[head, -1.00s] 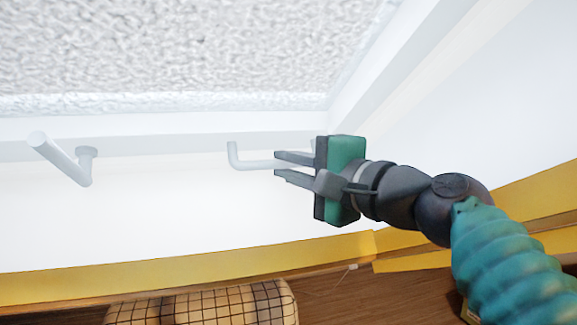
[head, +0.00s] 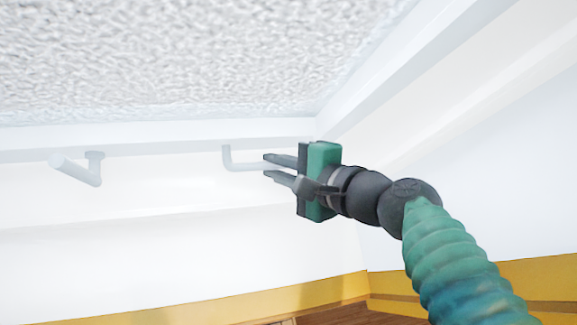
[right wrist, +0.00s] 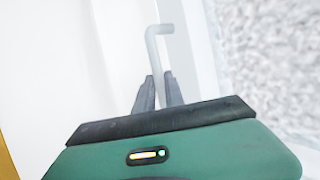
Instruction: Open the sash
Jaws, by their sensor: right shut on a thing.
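The sash (head: 130,138) is a white-framed window with rough, pale textured glass above, running along the top of the head view. A grey bent bar handle (head: 240,165) sits on its lower rail. My right gripper (head: 267,166) is shut on this bar handle near its right part, with a finger above and a finger below it. In the right wrist view the bar handle (right wrist: 153,48) runs between the fingertips (right wrist: 160,80) and its bent end sticks out beyond them. The handle's right end is hidden behind my gripper. My left gripper is not in view.
A second grey lever (head: 77,170) sticks out from the frame at the left. White wall surrounds the window, with a yellow band (head: 315,292) low down and brown wood (head: 345,315) below it. Open space lies below the handles.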

